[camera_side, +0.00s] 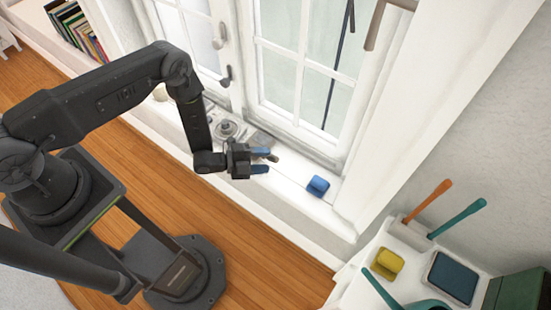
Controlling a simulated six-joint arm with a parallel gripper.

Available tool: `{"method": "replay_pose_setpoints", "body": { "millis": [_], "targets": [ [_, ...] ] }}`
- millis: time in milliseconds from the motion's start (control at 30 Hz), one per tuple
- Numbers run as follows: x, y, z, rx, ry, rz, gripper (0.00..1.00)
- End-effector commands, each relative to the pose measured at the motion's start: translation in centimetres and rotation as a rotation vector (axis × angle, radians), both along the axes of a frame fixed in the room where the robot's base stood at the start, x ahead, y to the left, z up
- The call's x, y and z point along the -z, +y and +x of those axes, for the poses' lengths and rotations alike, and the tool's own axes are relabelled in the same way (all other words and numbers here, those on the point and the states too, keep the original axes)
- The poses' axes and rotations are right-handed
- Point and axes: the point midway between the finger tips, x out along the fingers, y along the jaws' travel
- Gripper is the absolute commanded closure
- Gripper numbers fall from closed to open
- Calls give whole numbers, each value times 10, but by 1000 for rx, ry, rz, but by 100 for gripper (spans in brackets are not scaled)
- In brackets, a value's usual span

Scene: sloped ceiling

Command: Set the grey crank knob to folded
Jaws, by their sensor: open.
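A grey crank (228,129) with a round part sits on the white window sill, just beyond my gripper and to its left in the picture. Its knob is too small to make out clearly, and so is its folded or unfolded position. My gripper (267,160) is open and empty, with blue fingertips pointing right. It is over the sill's near side. I cannot tell its height above the sill, and no contact with the crank shows.
A blue block (318,186) lies on the sill to the right. A white stand (347,276) at lower right holds a yellow block (387,263), a blue pad (452,277) and tools. The window panes (305,70) rise behind the sill. Books (77,27) stand at upper left.

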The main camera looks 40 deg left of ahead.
Motion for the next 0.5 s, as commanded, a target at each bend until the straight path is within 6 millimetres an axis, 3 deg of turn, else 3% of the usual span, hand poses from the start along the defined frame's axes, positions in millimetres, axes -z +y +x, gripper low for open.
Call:
{"method": "replay_pose_setpoints", "body": {
  "millis": [200,500],
  "targets": [
    [6,-22,21,2,0,0,51],
    [8,-28,29,-1,3,-1,51]
  ]
}}
